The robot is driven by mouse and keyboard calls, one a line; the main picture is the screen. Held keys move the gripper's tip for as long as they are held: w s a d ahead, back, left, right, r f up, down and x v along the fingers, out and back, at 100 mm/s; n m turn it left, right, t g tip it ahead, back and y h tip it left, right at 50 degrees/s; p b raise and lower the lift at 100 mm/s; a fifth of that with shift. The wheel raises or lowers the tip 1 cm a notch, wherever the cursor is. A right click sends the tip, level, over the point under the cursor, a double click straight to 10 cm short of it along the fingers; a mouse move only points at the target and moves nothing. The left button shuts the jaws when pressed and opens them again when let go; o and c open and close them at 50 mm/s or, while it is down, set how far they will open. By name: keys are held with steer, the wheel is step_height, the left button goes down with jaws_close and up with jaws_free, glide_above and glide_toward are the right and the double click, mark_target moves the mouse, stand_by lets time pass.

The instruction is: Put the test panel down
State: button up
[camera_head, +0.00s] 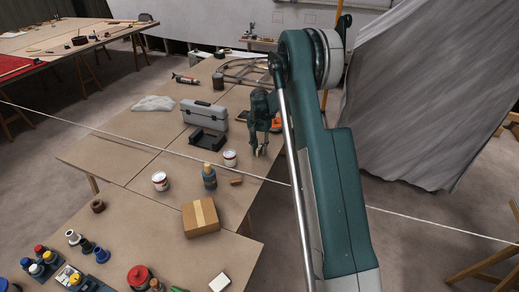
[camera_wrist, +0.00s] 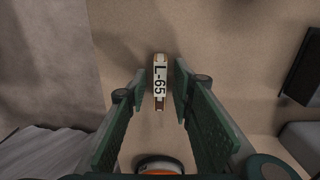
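The test panel (camera_wrist: 160,82) appears in the wrist view as a narrow pale piece with brown ends, marked "L-65". It lies between the two green fingers of my gripper (camera_wrist: 160,88), with a small gap showing on each side. The fingers are apart and do not appear to touch it. In the head view my gripper (camera_head: 261,151) points down near the right edge of the workbench (camera_head: 118,160). The panel cannot be made out clearly there, and whether it rests on the bench surface is hard to tell.
A grey toolbox (camera_head: 203,115) and a black tray (camera_head: 207,139) stand left of my gripper. A grey draped sheet (camera_head: 425,100) hangs at right. The bench's left middle is clear.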

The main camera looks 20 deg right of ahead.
mark_target(259, 147)
steer(key=shift+r, duration=0.2)
step_height(259, 147, up, 12)
steer(key=p, duration=0.1)
steer(key=shift+p, duration=0.3)
stand_by(0.5)
